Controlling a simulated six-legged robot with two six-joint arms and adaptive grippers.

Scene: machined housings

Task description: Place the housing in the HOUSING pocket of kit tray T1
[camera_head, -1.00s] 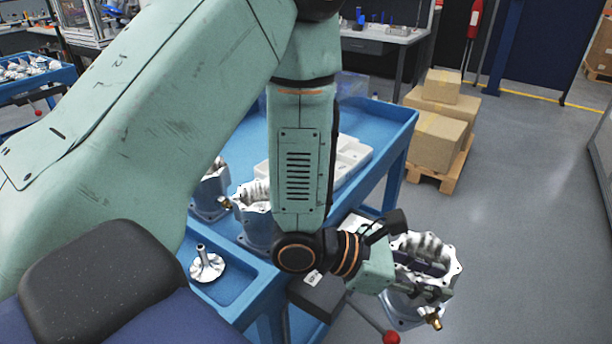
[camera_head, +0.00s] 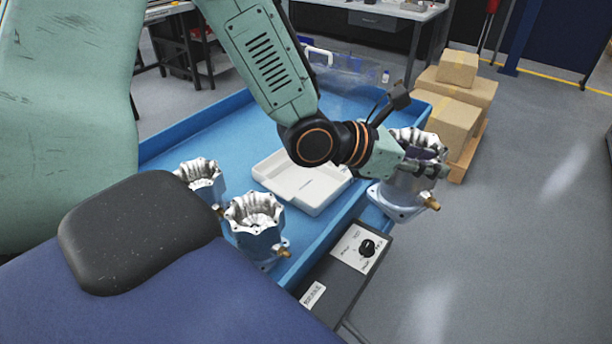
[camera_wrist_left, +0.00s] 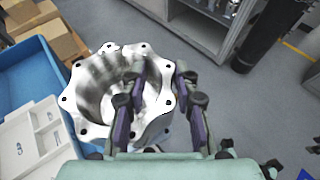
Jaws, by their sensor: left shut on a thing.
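My left gripper (camera_head: 424,158) is shut on a silver housing (camera_head: 400,192) with a scalloped top flange and a brass fitting. The housing is upright, over or just beyond the blue cart's right edge. In the left wrist view, the gripper (camera_wrist_left: 160,108) has its fingers at the wall of the housing (camera_wrist_left: 92,88), one over the open bore and one outside. A white compartmented tray (camera_head: 283,188), which I take to be the kit tray, lies on the cart left of the held housing. It also shows in the left wrist view (camera_wrist_left: 40,140). Its labels are unreadable. My right gripper is out of view.
Two more housings, one nearer (camera_head: 255,228) and one farther left (camera_head: 203,178), stand on the blue cart (camera_head: 225,130) left of the tray. A control box with a black knob (camera_head: 366,248) sits at the cart's front right. Cardboard boxes (camera_head: 452,100) stand beyond the cart.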

